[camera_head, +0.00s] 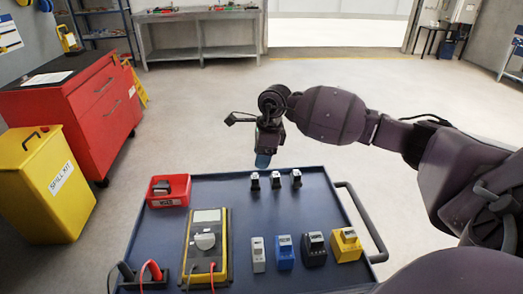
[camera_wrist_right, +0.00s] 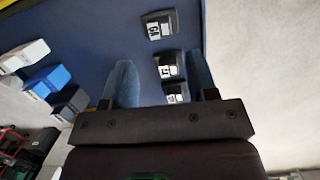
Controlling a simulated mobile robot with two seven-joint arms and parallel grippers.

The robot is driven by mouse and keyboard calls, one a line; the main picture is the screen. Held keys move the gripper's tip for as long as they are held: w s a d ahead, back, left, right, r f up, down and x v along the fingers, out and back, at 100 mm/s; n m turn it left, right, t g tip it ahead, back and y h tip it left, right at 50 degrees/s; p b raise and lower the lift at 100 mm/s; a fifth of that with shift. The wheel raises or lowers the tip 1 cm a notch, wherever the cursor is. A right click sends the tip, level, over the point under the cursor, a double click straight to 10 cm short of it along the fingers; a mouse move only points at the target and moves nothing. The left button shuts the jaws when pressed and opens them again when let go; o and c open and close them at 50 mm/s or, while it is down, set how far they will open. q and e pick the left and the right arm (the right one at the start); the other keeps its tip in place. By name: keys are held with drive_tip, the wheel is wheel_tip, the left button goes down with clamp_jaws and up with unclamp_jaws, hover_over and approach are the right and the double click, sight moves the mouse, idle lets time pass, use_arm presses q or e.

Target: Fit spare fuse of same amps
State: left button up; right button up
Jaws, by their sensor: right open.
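Three small dark fuses with white labels stand in a row near the far edge of the blue trolley top: a left one (camera_head: 255,181), a middle one (camera_head: 276,180) and a right one (camera_head: 296,178). The right wrist view shows three of them (camera_wrist_right: 158,25) (camera_wrist_right: 169,65) (camera_wrist_right: 176,91); their labels are rotated and hard to read. My right gripper (camera_head: 263,160) points down above the far edge, near the left fuse. Its two blue fingers (camera_wrist_right: 162,85) are apart, with nothing clearly held between them. My left gripper is not in view.
On the trolley (camera_head: 222,187) are a red bin (camera_head: 168,202) holding a dark item, a yellow multimeter (camera_head: 207,260), and white (camera_head: 258,256), blue (camera_head: 284,254), black (camera_head: 314,250) and yellow (camera_head: 346,246) blocks. Red and black leads lie front left. The trolley's middle is clear.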

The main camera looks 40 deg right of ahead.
sight(256, 175)
drive_tip(key=shift+w+a+f+b, duration=0.1)
drive_tip(key=shift+f+b, duration=0.05)
drive_tip(key=shift+f, duration=0.4)
drive_tip(key=shift+a+f+b, duration=0.1)
drive_tip(key=shift+f+b, duration=0.05)
drive_tip(key=shift+f, duration=0.4)
drive_tip(key=f, duration=0.1)
drive_tip(key=f+b, duration=0.1)
drive_tip(key=f, duration=0.1)
drive_tip(key=shift+w+a+f, duration=0.1)
drive_tip(key=shift+w+a, duration=0.1)
drive_tip(key=shift+a, duration=0.05)
drive_tip(key=shift+w+a+f+b, duration=0.15)
drive_tip(key=shift+f+b, duration=0.35)
drive_tip(key=shift+f, duration=0.45)
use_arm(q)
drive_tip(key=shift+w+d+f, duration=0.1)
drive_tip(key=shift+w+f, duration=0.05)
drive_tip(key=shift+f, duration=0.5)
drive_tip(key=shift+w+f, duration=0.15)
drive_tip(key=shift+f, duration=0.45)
use_arm(e)
drive_tip(key=shift+f, duration=0.1)
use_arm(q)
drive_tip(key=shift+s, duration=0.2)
